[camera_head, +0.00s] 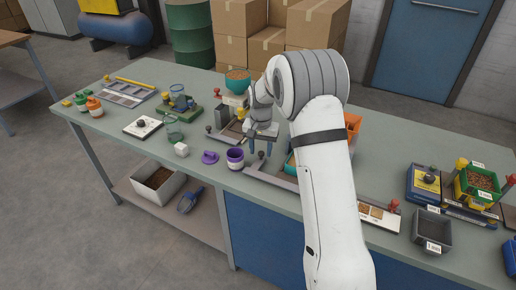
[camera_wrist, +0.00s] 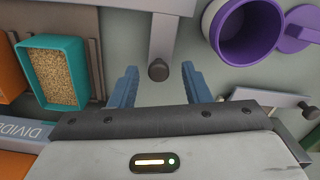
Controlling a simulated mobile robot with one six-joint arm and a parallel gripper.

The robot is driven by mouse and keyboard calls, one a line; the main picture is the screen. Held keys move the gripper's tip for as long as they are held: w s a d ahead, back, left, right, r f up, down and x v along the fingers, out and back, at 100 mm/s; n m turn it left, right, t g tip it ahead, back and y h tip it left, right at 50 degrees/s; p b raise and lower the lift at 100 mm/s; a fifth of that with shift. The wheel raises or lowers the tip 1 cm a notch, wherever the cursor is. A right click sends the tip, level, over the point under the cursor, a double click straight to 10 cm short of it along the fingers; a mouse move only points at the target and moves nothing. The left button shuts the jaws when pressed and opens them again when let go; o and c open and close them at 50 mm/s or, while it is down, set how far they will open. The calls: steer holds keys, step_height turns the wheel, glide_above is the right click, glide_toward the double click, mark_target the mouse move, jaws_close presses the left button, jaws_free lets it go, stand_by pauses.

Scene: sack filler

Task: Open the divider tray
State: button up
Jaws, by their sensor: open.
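A grey bar with a dark round knob (camera_wrist: 158,70) at its end runs down from the top of the wrist view, joined to a wider grey plate (camera_wrist: 120,3). It appears to be the divider tray's handle. My gripper (camera_wrist: 159,74) is open and empty, its two blue fingers on either side of the knob in that view; I cannot tell whether they are level with it. A strip with partly hidden "DIVIDE" lettering (camera_wrist: 22,130) is at lower left. In the head view my gripper (camera_head: 260,149) points down over the bench, and my arm hides much of the divider station.
A teal bin of grain (camera_wrist: 43,73) stands left of the fingers. A purple cup (camera_head: 235,158) with its lid (camera_head: 209,157) is close by. An orange bin (camera_head: 353,124) is behind my arm. Cardboard boxes (camera_head: 240,20) stand behind the bench.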

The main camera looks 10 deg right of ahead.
steer(key=shift+r, duration=0.1)
step_height(320, 180, up, 7)
steer(key=shift+r+b, duration=0.2)
steer(key=shift+b, duration=0.2)
steer(key=shift+r, duration=0.15)
steer(key=s+d+r+n+t, duration=0.1)
steer(key=s+d+r, duration=0.1)
steer(key=s+r, duration=0.45)
steer(key=s+d+r+n, duration=0.1)
steer(key=s+r, duration=0.2)
steer(key=s, duration=0.6)
steer(key=s+d+f+n+t, duration=0.2)
steer(key=s, duration=1.7)
steer(key=shift+s, duration=0.25)
